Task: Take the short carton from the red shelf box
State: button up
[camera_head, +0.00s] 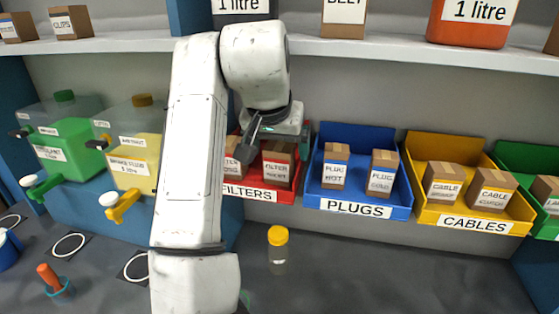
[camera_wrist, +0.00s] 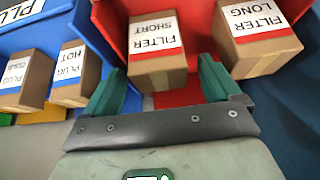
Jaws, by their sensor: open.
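The short carton, a brown box with a white "FILTER SHORT" label, stands in the red shelf box and shows upside down in the wrist view (camera_wrist: 157,52). In the head view it is the right carton (camera_head: 277,168) in the red box (camera_head: 262,193). The long carton (camera_wrist: 262,40) stands beside it, partly hidden by my gripper in the head view. My gripper (camera_wrist: 161,67) is open. Its two green fingers lie on either side of the short carton's near end, with visible gaps in the wrist view. I cannot tell the depth exactly.
A blue PLUGS box (camera_head: 360,207) stands right of the red box, then a yellow CABLES box (camera_head: 475,224). A white shelf (camera_head: 400,48) runs just above. A yellow-capped jar (camera_head: 278,250) stands on the counter below. Fluid dispensers (camera_head: 135,150) stand left of my arm.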

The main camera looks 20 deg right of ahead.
jog(key=shift+c, duration=0.2)
jog(key=c, duration=1.2)
jog(key=shift+o, duration=0.2)
